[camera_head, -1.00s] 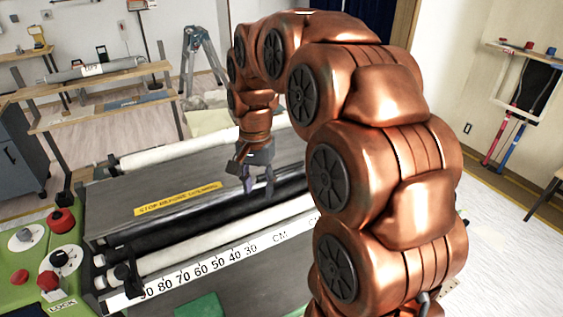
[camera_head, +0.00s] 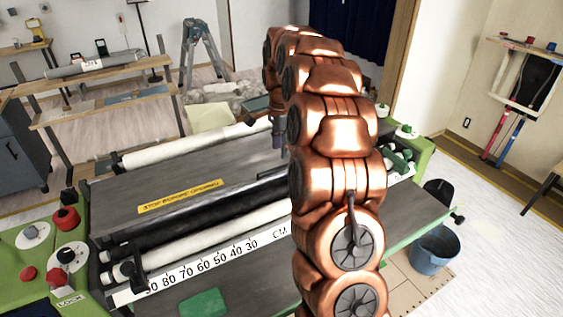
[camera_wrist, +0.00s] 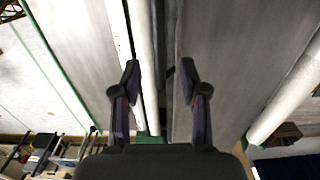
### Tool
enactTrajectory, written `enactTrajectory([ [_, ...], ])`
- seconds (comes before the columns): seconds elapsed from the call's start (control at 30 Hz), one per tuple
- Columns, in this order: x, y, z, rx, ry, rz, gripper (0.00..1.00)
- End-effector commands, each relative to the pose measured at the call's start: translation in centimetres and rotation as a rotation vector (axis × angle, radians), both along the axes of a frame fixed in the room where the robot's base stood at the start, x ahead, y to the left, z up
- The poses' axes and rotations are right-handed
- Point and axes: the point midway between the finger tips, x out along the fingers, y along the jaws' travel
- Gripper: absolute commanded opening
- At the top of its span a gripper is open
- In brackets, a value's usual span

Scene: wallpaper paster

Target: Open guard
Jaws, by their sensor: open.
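The guard (camera_head: 120,196) is a long flat grey panel with a yellow "STOP BEFORE OPENING" label (camera_head: 180,196), lying flat across the machine. A thin dark bar (camera_head: 272,176) shows near its front edge, partly hidden by my arm. In the wrist view, the grey panel on the right (camera_wrist: 225,55) looks like the guard. My gripper (camera_head: 279,140) is above the guard's right part, mostly hidden behind my arm in the head view. In the wrist view my gripper (camera_wrist: 160,75) is open, with a dark gap and the panel's edge beyond its fingers. I see nothing held.
White rollers (camera_head: 200,232) and a ruler strip (camera_head: 190,278) run along the machine's front. A green control panel (camera_head: 45,250) with red knobs is at left. A blue bucket (camera_head: 434,250) stands on the floor at right. A tripod ladder (camera_head: 203,55) stands behind.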

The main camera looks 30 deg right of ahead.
Motion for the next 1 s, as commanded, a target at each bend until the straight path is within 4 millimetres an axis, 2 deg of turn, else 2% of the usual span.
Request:
enactTrajectory([
  [0.4,-0.2,0.1,-5.2,0.003,0.010,0.002,0.43],
  [0.5,-0.2,0.1,-6.0,0.003,0.007,0.002,0.43],
  [0.87,-0.1,0.1,-6.6,0.001,0.003,0.002,0.43],
  [1.0,-0.1,0.1,-6.6,0.001,0.003,0.002,0.32],
])
